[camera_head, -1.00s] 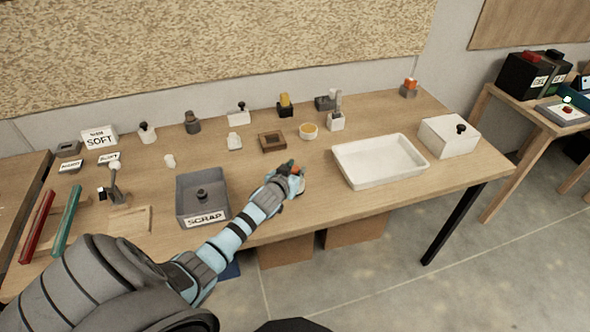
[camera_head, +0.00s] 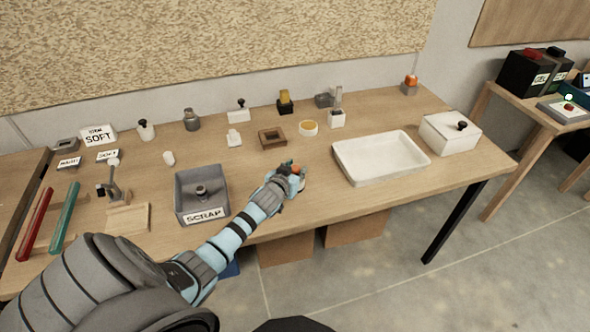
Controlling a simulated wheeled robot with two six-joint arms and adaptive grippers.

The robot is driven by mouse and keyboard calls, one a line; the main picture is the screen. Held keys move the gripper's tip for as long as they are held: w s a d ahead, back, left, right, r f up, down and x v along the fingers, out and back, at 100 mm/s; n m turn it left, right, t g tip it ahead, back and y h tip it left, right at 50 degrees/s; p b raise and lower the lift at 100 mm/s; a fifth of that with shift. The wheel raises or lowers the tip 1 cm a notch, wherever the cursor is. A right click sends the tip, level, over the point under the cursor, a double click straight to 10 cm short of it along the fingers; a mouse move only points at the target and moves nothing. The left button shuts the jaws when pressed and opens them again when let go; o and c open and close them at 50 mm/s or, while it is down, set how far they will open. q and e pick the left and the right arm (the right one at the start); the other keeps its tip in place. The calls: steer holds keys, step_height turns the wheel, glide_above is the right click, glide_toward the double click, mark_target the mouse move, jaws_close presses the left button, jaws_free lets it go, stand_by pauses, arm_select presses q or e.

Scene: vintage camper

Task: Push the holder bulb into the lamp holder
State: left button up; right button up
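My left gripper (camera_head: 291,174) is over the front middle of the wooden table, right of the grey scrap bin. A small orange piece (camera_head: 296,169) shows at its fingertips. I cannot tell whether the fingers are closed on it or only beside it, nor whether it is the holder bulb. A pale part shows just under the fingers, too small to make out, so I cannot identify the lamp holder there. A small white cylinder (camera_head: 168,158) stands at the left. A grey block with an orange top (camera_head: 410,84) stands at the back right. My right gripper is not in view.
Table around the gripper is mostly clear.

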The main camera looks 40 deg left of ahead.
arm_select(q)
steer(key=shift+o, duration=1.4)
steer(key=shift+s, duration=0.1)
steer(key=v, duration=1.2)
steer(key=shift+r, duration=0.1)
